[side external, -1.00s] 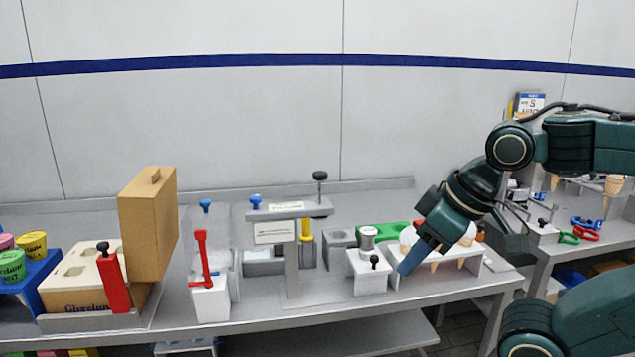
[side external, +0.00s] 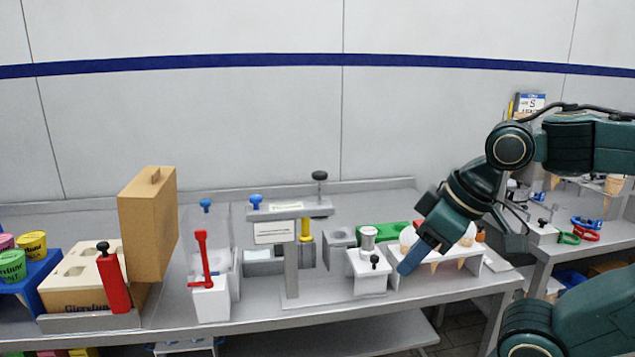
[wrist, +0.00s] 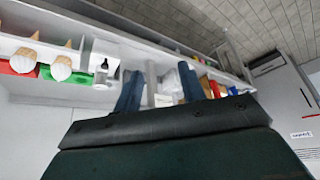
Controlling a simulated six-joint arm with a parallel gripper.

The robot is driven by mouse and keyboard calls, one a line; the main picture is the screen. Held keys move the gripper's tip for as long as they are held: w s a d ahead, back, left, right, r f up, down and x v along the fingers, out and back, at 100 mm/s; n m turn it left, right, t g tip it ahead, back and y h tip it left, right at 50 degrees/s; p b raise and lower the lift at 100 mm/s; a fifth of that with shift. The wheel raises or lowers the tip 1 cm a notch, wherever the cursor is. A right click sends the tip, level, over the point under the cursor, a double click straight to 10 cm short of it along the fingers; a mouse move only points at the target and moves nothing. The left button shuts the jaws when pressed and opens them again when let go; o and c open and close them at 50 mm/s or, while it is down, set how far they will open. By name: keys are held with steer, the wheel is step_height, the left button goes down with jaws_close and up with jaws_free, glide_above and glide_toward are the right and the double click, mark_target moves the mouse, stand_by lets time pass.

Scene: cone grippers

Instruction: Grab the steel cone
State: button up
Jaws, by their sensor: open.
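A small steel-coloured piece (side external: 368,238), likely the steel cone, stands upright in a white block (side external: 368,272) with a black knob near the right end of the bench. Its lower part is hidden in the block. It also shows small in the wrist view (wrist: 101,72), left of my fingers. My gripper (side external: 412,260) points down and left, just right of the white block in the side view. Its blue fingers stand apart in the wrist view (wrist: 161,100), with nothing held between them.
A white rack with wafer cones (side external: 468,250) lies right beside and behind my gripper. A green piece (side external: 383,234) is behind the block. A grey press stand (side external: 291,265) and a white block with a red lever (side external: 211,300) are to the left.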

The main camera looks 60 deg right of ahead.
steer(key=o, duration=0.5)
steer(key=w+d+r+m+g, duration=0.3)
steer(key=w+d+m, duration=0.55)
steer(key=w, duration=0.25)
steer(key=w+d+f+m, duration=0.1)
steer(key=w+d+m, duration=0.1)
steer(key=d+m, duration=0.1)
steer(key=w+d+f+m+g, duration=0.1)
steer(key=w+d+f+m, duration=0.1)
steer(key=d, duration=0.3)
steer(key=w+d+f+m+g, duration=0.1)
steer(key=w+d+m, duration=0.1)
steer(key=d+m, duration=0.2)
steer(key=shift+w+d+f, duration=0.1)
steer(key=shift+w+f, duration=0.1)
steer(key=shift+f, duration=0.2)
steer(key=shift+w+d+f+m, duration=0.15)
steer(key=shift+d+f+m, duration=0.1)
steer(key=shift+d, duration=0.2)
steer(key=shift+f+g, duration=0.15)
steer(key=shift+g, duration=0.15)
